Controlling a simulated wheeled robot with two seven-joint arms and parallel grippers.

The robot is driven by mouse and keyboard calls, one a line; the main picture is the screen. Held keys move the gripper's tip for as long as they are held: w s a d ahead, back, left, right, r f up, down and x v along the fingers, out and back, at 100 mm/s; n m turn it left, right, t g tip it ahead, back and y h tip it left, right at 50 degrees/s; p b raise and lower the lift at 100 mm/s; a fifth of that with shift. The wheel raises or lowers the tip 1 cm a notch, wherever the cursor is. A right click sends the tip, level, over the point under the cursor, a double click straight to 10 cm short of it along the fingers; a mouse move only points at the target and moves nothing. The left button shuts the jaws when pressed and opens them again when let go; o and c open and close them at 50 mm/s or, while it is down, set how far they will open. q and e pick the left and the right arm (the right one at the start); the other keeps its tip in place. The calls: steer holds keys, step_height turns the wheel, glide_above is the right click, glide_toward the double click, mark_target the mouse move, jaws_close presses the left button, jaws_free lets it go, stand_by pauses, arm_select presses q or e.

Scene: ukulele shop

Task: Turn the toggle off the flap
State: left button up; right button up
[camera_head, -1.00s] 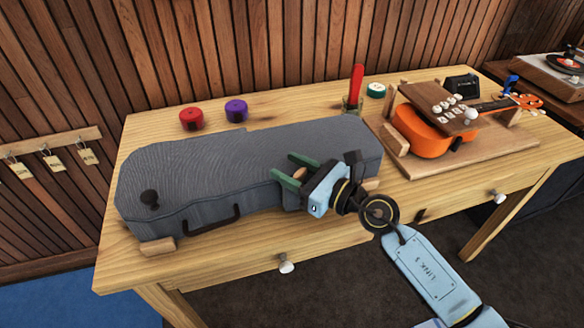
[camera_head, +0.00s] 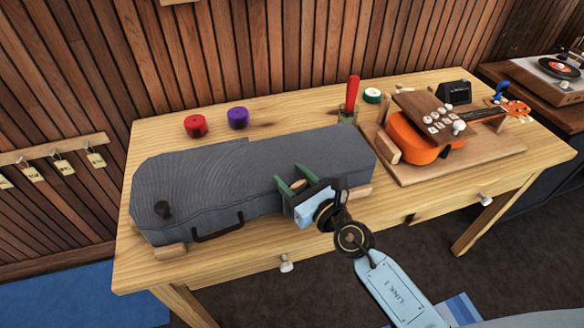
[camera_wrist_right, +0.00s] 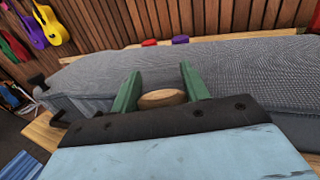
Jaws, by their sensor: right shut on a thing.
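The long grey case (camera_head: 215,165) lies on the bench with a black knob (camera_head: 162,209) at its left end and a dark handle (camera_head: 218,227) on its front. A light wooden oval toggle (camera_wrist_right: 162,98) shows in the right wrist view, lying crosswise between the green fingers at the case's front edge. My right gripper (camera_head: 291,187) is shut on it; the same gripper shows in the wrist view (camera_wrist_right: 160,90). The flap under the toggle is hard to tell from the case cloth and partly hidden by my gripper. My left gripper is out of view.
Wooden blocks, such as the left one (camera_head: 170,250), support the case. Red (camera_head: 195,126) and purple (camera_head: 238,118) round items stand behind it. A jar with a red-handled tool (camera_head: 351,95) and an orange ukulele on a board (camera_head: 415,140) stand right. The bench's front left is clear.

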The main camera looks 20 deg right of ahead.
steer(key=shift+d+r+m+t+h+p, duration=0.15)
steer(key=shift+m+t+h+p, duration=0.25)
steer(key=shift+m+h+p, duration=0.65)
steer(key=shift+h, duration=0.65)
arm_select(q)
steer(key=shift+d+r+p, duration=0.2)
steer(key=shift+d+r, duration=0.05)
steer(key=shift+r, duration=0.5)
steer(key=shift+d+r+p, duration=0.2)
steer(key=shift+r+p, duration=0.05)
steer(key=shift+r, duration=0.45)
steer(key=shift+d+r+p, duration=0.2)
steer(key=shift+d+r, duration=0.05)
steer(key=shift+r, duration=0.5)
arm_select(e)
steer(key=shift+d+m+t+h, duration=0.15)
steer(key=shift+m+t+h, duration=0.15)
steer(key=shift+m+h, duration=0.9)
steer(key=shift+h, duration=0.3)
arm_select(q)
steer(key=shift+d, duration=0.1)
arm_select(e)
steer(key=o, duration=1)
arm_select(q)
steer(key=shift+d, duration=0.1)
